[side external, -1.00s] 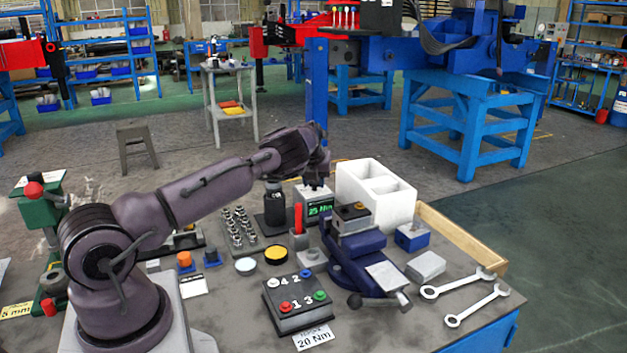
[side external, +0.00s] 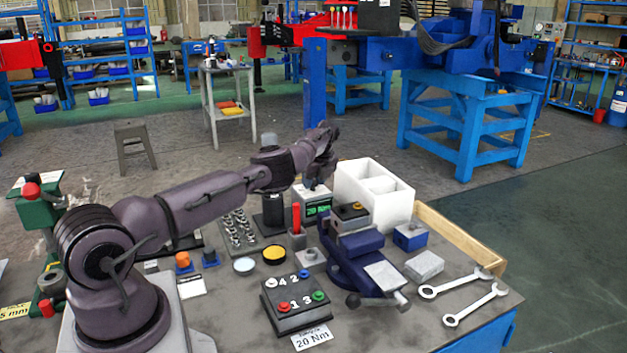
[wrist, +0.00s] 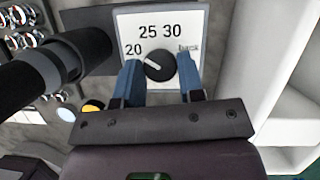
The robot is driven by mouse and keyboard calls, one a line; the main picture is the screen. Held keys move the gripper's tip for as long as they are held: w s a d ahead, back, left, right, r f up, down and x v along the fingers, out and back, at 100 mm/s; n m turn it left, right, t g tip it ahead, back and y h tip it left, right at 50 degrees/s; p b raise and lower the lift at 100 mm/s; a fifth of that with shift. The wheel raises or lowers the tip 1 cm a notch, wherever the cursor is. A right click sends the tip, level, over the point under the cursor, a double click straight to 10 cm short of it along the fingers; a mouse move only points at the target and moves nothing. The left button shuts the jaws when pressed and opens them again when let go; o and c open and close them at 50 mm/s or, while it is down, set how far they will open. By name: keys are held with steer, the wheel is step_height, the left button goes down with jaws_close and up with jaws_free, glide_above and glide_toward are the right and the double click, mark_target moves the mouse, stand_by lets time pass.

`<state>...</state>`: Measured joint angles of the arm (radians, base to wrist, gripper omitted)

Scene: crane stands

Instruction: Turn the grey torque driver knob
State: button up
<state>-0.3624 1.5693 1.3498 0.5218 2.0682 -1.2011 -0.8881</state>
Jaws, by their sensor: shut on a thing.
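The grey torque driver knob (wrist: 159,65) is dark and round, on a white dial plate (wrist: 178,22) marked 20, 25, 30 and a smaller label at the right. Its white pointer line points up and left, towards the 20. My gripper (wrist: 162,77) has its two blue fingers on either side of the knob and is shut on it. In the side view my gripper (side external: 317,182) hangs over the torque driver box (side external: 313,197), hiding the knob. The green display (side external: 318,209) reads 20 Nm.
A white divided bin (side external: 375,192) stands close at the right of the box. A black upright tool (side external: 273,210) stands close at its left. A blue vise (side external: 352,255) and a red-handled item (side external: 296,218) are in front.

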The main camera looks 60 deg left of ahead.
stand_by(0.4)
steer(key=o, duration=0.9)
steer(key=shift+r, duration=0.1)
steer(key=v, duration=1.2)
steer(key=shift+d+r, duration=0.1)
steer(key=shift+r, duration=0.3)
